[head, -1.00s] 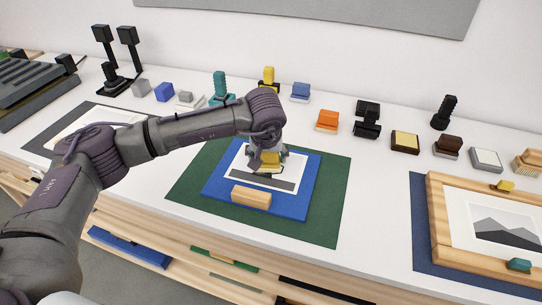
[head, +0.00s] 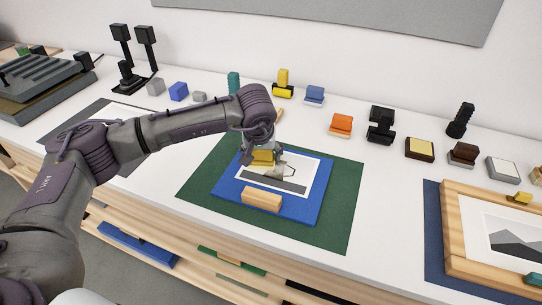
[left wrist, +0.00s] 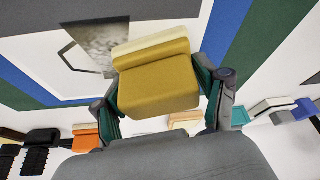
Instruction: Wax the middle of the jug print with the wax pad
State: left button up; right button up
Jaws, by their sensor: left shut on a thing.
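My left gripper (head: 260,150) is shut on the yellow wax pad (head: 262,159), over the upper left part of the jug print (head: 310,168). The left wrist view shows the mustard pad (left wrist: 157,80) with its cream layer, gripped between the two fingers. The print is white with a grey jug and a dark band, and lies on a blue board (head: 230,189). Part of the jug (left wrist: 97,42) shows beside the pad in the wrist view. I cannot tell whether the pad touches the print. My right gripper is out of view.
A wooden block (head: 261,199) sits at the board's front edge. A green mat (head: 343,210) lies under the board. Several coloured blocks and tools line the back, including an orange one (head: 341,123). A framed mountain print (head: 460,225) is at right.

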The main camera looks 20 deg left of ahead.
aim_at(300, 168)
pick_arm(q)
jog(key=shift+a, duration=0.45)
jog(key=shift+d, duration=0.15)
jog(key=shift+d+b, duration=0.5)
jog(key=shift+d, duration=2.2)
jog(key=shift+s+d+b, duration=0.1)
jog(key=shift+d+b, duration=0.5)
jog(key=shift+d, duration=2.25)
jog(key=shift+r, duration=0.1)
notch_tip(300, 168, up, 7)
jog(key=p, duration=0.3)
